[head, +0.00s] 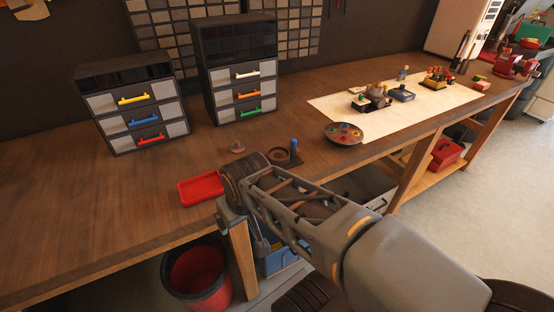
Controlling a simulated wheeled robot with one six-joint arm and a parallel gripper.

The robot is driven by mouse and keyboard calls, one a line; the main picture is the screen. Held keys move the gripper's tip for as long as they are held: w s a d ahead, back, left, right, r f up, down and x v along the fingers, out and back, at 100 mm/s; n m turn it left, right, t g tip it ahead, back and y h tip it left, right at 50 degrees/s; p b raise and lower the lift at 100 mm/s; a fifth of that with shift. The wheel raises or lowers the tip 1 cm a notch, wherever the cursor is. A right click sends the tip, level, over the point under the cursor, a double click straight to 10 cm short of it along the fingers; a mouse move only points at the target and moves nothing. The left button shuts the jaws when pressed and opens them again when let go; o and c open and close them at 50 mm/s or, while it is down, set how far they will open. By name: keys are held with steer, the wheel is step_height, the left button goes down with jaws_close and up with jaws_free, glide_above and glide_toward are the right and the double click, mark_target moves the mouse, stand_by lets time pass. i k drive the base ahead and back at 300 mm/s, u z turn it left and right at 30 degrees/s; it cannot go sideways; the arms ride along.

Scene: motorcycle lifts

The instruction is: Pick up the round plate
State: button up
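A round brown plate (345,141) with several small coloured pieces or spots on it rests on the wooden workbench. It lies at the front left corner of the pale mat, near the bench's front edge. My arm reaches in from the lower right, and its end (236,199) is at the bench's front edge, left of the plate and apart from it. The fingers are not clear against my own arm, so I cannot tell whether my gripper is open or shut.
A red tray (201,189) lies left of my arm's end. A small dark stand with a blue-topped piece (294,147) is between my arm and the plate. Drawer units (131,117) stand behind. The pale mat (400,113) holds several small objects. A red bin (197,275) stands below.

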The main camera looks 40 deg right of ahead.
mark_target(237, 147)
steer(key=k, duration=0.4)
steer(key=z, duration=0.65)
steer(key=i, duration=0.95)
steer(key=u, duration=0.75)
